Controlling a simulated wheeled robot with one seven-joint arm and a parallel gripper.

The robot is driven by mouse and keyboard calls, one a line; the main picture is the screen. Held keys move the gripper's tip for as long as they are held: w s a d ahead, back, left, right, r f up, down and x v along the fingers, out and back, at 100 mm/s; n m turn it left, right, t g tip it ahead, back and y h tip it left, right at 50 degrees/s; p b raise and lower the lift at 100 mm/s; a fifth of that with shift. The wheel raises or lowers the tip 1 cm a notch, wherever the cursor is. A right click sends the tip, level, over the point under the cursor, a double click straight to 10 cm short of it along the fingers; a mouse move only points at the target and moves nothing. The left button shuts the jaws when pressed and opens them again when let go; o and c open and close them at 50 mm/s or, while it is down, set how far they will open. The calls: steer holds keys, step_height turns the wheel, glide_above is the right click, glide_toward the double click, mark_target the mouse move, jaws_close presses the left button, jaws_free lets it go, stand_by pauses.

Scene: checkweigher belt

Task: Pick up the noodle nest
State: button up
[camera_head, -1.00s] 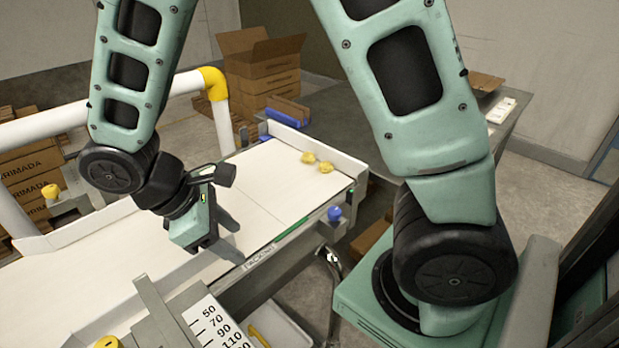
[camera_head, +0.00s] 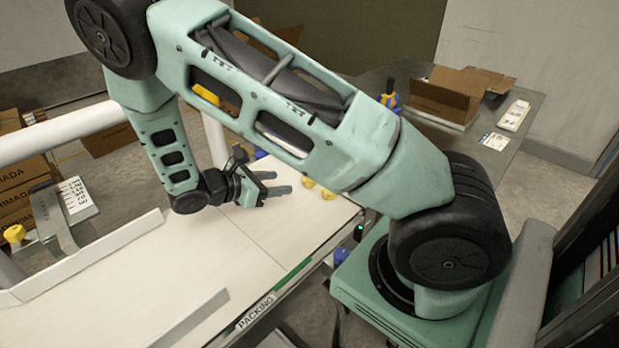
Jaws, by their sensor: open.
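Two small yellow noodle nests lie near the far right end of the white belt (camera_head: 130,280). One nest (camera_head: 308,183) is on the left, just under the edge of my arm in the picture. The other nest (camera_head: 328,194) is to its right, its upper part hidden by my arm. My gripper (camera_head: 280,183) is open, with its fingers pointing right towards the left nest. A small gap shows between the fingertips and that nest. I cannot tell the gripper's height above the belt.
A low white guide rail (camera_head: 90,255) runs along the belt's left side, and a short plate (camera_head: 190,318) stands at the near edge. An open cardboard box (camera_head: 445,95) sits on the grey table (camera_head: 410,75) behind. The belt's middle is clear.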

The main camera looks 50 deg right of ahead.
mark_target(303, 181)
steer(key=p+x, duration=0.2)
steer(key=x, duration=0.6)
steer(key=shift+s+d+f, duration=0.15)
steer(key=shift+s+d, duration=0.1)
steer(key=shift+d, duration=0.05)
steer(key=shift+c, duration=0.3)
steer(key=c, duration=0.7)
